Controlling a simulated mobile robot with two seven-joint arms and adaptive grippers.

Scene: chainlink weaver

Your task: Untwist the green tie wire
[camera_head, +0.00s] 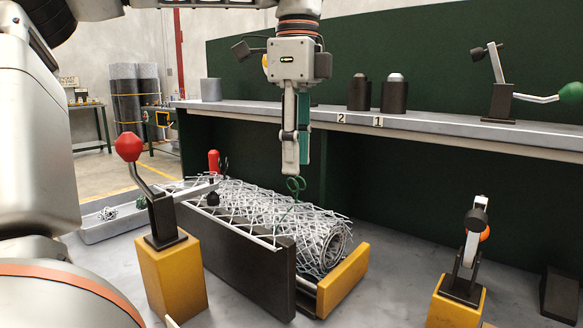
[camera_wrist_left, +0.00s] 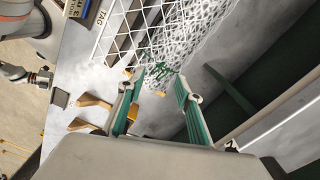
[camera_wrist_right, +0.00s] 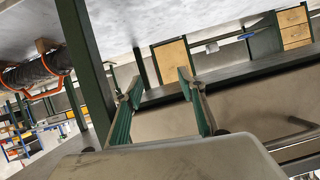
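The green tie wire (camera_head: 296,185) has a small looped end standing up from the top of a rolled chain-link mesh (camera_head: 300,225). Its tail runs down onto the mesh. It also shows in the left wrist view (camera_wrist_left: 163,70), just beyond the fingertips. My left gripper (camera_head: 297,172) points down over the wire, its tips close above the loops. In the left wrist view (camera_wrist_left: 155,88) its fingers are apart with nothing between them. My right gripper (camera_wrist_right: 158,82) shows only in its own wrist view, open and empty, away from the mesh.
The roll lies in a dark-walled cradle (camera_head: 240,250) with a yellow end piece (camera_head: 343,279). A red-knobbed lever clamp (camera_head: 160,210) stands on the left, another clamp (camera_head: 470,250) on the right. Behind is a shelf (camera_head: 430,128) with two dark cylinders (camera_head: 376,94). A grey tray (camera_head: 100,222) sits left.

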